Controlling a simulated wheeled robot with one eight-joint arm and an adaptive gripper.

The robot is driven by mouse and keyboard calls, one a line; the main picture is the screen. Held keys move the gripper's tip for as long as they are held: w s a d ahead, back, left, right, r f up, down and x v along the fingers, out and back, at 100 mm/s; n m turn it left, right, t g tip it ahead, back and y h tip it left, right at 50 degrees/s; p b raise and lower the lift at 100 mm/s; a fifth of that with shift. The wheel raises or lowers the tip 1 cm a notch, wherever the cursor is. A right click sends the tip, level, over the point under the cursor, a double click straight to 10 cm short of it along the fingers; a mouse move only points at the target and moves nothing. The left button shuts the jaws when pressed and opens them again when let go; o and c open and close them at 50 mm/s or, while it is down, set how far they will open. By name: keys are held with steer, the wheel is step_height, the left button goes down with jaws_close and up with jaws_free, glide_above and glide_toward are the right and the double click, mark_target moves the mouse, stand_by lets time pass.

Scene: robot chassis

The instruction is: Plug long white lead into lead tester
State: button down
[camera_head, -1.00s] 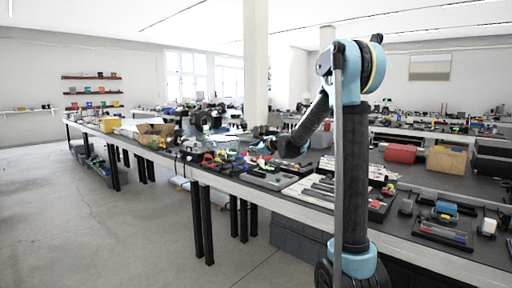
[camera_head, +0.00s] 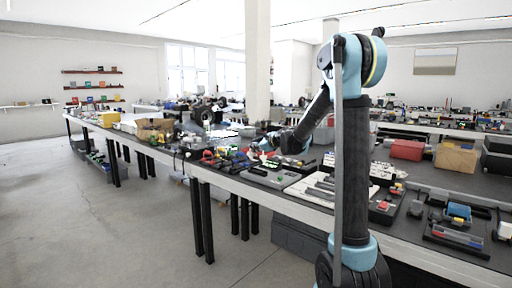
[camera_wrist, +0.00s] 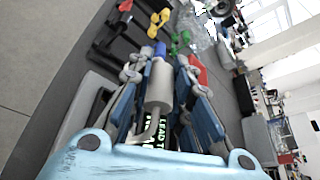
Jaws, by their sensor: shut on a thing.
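In the wrist view my gripper (camera_wrist: 160,70) has its two blue-and-grey fingers closed on either side of a pale grey-white cylindrical plug (camera_wrist: 159,88), which looks like an end of the white lead. A blue piece (camera_wrist: 158,49) shows just beyond the plug's far end; I cannot tell whether it is part of it. A thin pale bent length runs from the plug's near end. Below is a black panel with green letters reading "LEAD T", the lead tester (camera_wrist: 147,131), mostly hidden by the gripper. In the head view my gripper (camera_head: 262,146) is small over the bench, its grip unclear.
The long bench (camera_head: 310,200) is crowded with small tools and parts. A tray of pale tools (camera_head: 318,190), a red box (camera_head: 407,150) and a cardboard box (camera_head: 456,158) stand to the right. In the wrist view, yellow (camera_wrist: 159,22) and green (camera_wrist: 181,42) items lie beyond the fingers.

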mark_target(263, 158)
steer(key=shift+f, duration=2.35)
steer(key=shift+s+f, duration=0.1)
steer(key=shift+f, duration=1.15)
steer(key=c, duration=1.4)
jaws_free()
steer(key=shift+o, duration=0.2)
steer(key=v, duration=1.1)
steer(key=shift+s+d, duration=0.25)
steer(key=shift+s, duration=0.05)
steer(key=shift+s, duration=0.1)
